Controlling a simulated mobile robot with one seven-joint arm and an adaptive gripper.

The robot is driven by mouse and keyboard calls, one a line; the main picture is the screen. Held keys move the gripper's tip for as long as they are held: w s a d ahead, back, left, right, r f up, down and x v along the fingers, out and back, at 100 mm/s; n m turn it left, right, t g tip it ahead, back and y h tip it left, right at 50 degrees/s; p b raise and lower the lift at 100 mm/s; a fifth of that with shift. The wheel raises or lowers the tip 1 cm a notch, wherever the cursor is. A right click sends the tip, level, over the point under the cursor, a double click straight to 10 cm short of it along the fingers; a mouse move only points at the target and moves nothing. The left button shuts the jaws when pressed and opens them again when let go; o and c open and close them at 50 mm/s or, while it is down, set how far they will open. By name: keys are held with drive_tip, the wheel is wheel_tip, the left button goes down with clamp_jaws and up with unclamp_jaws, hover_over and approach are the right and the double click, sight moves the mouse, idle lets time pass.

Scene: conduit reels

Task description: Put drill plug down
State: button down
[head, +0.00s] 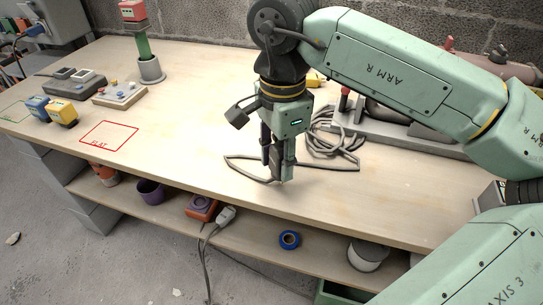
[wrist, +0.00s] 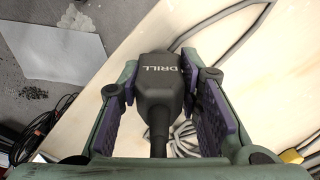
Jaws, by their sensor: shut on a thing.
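In the wrist view the drill plug (wrist: 160,82) is a dark plug lettered "DRILL", with its cord leading down the picture. My gripper (wrist: 162,95) has its purple pads on both sides of it and is shut on it. In the head view my gripper (head: 278,176) points down over the wooden bench (head: 200,110), near the front edge. The plug is mostly hidden there by the fingers. I cannot tell whether it touches the bench. A grey cable (head: 340,145) lies coiled to the right of the gripper and loops around below it.
A red outline marked "FLAT" (head: 109,135) is empty on the bench at left. Blue and yellow plugs (head: 62,112), socket strips (head: 120,94) and a green-and-red tool in a grey cup (head: 151,70) stand beyond. A lower shelf holds a blue tape roll (head: 290,240).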

drive_tip(key=shift+w+a+f, duration=0.1)
drive_tip(key=shift+w+a, duration=0.25)
drive_tip(key=shift+w, duration=0.3)
drive_tip(key=shift+w+a, duration=0.35)
drive_tip(key=shift+w, duration=0.25)
drive_tip(key=f, duration=0.1)
drive_tip(key=f+p, duration=0.1)
drive_tip(key=f, duration=0.1)
drive_tip(key=shift+w+f, duration=0.2)
drive_tip(key=shift+f, duration=0.1)
drive_tip(key=shift+f, duration=0.1)
drive_tip(key=shift+a+f+b, duration=0.1)
drive_tip(key=shift+f+b, duration=0.4)
drive_tip(key=shift+b, duration=0.05)
drive_tip(key=shift+f, duration=0.1)
drive_tip(key=c, duration=1.2)
unclamp_jaws()
drive_tip(key=shift+o, duration=0.2)
